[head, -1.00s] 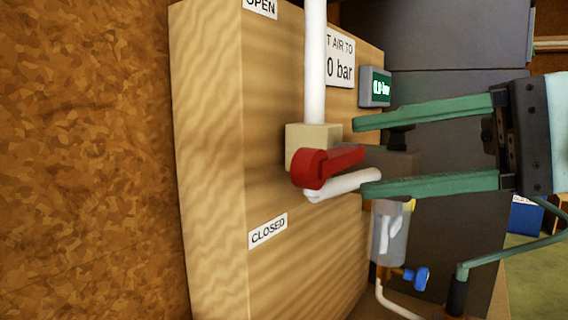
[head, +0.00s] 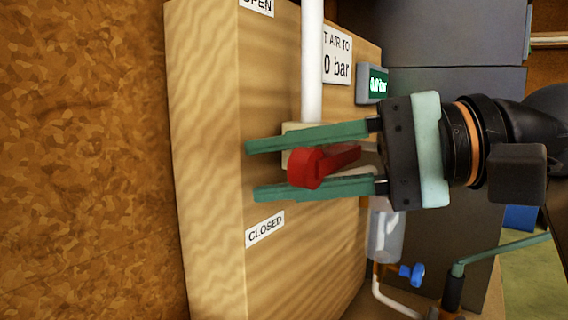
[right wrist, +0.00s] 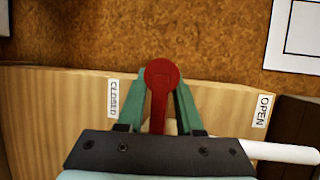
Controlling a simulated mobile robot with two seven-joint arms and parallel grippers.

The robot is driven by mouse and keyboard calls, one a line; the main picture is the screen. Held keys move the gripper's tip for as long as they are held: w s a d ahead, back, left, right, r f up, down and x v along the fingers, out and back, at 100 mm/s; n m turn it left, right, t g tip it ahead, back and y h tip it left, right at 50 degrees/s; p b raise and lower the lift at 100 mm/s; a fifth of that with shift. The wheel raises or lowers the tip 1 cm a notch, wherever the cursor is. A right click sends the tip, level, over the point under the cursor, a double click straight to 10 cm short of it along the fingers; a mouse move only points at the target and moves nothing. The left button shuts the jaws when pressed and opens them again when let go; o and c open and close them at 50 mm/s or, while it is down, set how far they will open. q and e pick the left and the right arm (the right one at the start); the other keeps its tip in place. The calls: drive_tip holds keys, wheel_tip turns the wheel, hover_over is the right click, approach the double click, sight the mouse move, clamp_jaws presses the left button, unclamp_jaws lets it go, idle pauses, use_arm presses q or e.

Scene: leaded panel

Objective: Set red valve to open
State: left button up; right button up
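The red valve (head: 308,167) is a lever handle on a beige block (head: 292,134) on a wooden panel (head: 212,160). The CLOSED label (head: 265,229) is below the valve and the OPEN label (head: 257,5) is above. My left gripper is not clearly seen.
A white pipe (head: 312,60) runs up from the block. A small green display (head: 377,84) and a sign reading "0 bar" (head: 337,56) sit at upper right. A clear bowl (head: 385,232) with a blue tap (head: 413,273) hangs below my right gripper.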

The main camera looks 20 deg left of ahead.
clamp_jaws()
idle(1.1)
